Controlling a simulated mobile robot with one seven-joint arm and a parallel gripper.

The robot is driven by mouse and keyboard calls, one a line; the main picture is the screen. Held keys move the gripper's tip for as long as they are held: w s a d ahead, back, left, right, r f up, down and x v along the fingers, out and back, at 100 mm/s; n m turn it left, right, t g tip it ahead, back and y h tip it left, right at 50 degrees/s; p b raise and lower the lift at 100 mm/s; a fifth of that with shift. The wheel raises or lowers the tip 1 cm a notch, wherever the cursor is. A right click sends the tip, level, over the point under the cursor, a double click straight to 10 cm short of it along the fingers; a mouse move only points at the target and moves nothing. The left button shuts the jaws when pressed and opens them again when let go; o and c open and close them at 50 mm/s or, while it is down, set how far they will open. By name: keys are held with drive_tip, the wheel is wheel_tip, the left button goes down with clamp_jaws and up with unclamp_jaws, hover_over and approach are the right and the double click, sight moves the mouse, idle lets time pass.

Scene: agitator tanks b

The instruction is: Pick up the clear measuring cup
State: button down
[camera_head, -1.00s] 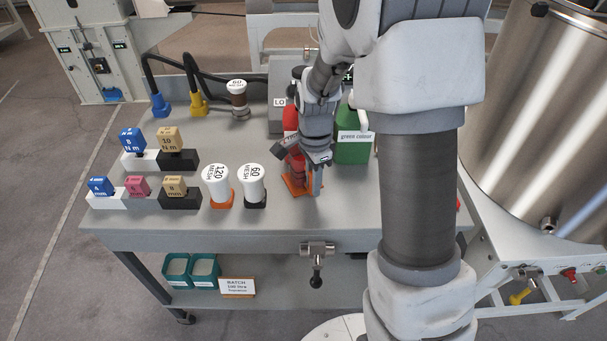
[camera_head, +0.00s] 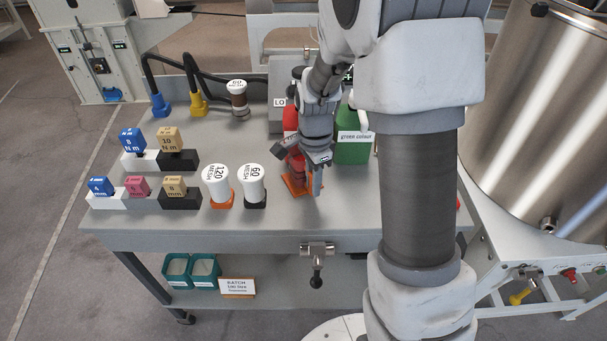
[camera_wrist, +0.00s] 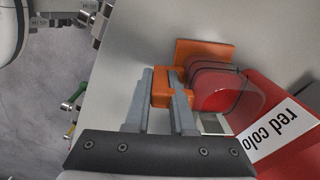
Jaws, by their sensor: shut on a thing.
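The clear measuring cup (camera_wrist: 222,88) lies to the right of my fingers in the wrist view. It looks red-tinted, and I cannot tell whether that is contents or the red container behind it. Its orange handle (camera_wrist: 160,97) is between my two grey fingers, and my gripper (camera_wrist: 160,80) is shut on it. An orange base plate (camera_wrist: 205,52) is at the cup's far end. In the head view my gripper (camera_head: 306,172) is low over the bench at the cup (camera_head: 297,164), partly hiding it. The cup appears still on its orange base.
A red colour container (camera_wrist: 275,115) stands close to the cup. A green colour container (camera_head: 353,148) is right of my gripper. White-topped mesh jars (camera_head: 253,187) and several coloured blocks (camera_head: 130,140) stand to the left. The bench front (camera_head: 280,218) is clear.

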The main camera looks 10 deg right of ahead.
drive_tip(key=shift+r, duration=0.25)
idle(0.4)
drive_tip(key=shift+s+r, duration=0.15)
drive_tip(key=shift+r, duration=0.2)
drive_tip(key=shift+r+p, duration=0.95)
drive_tip(key=shift+r, duration=1.95)
drive_tip(key=shift+s+a+r, duration=0.1)
drive_tip(key=shift+s, duration=0.05)
drive_tip(key=s+a+b, duration=0.1)
drive_tip(key=s+a, duration=0.3)
drive_tip(key=s, duration=1.4)
drive_tip(key=shift+s+a, duration=0.15)
drive_tip(key=shift+s, duration=0.05)
drive_tip(key=shift+s+b, duration=0.2)
drive_tip(key=shift+b, duration=0.2)
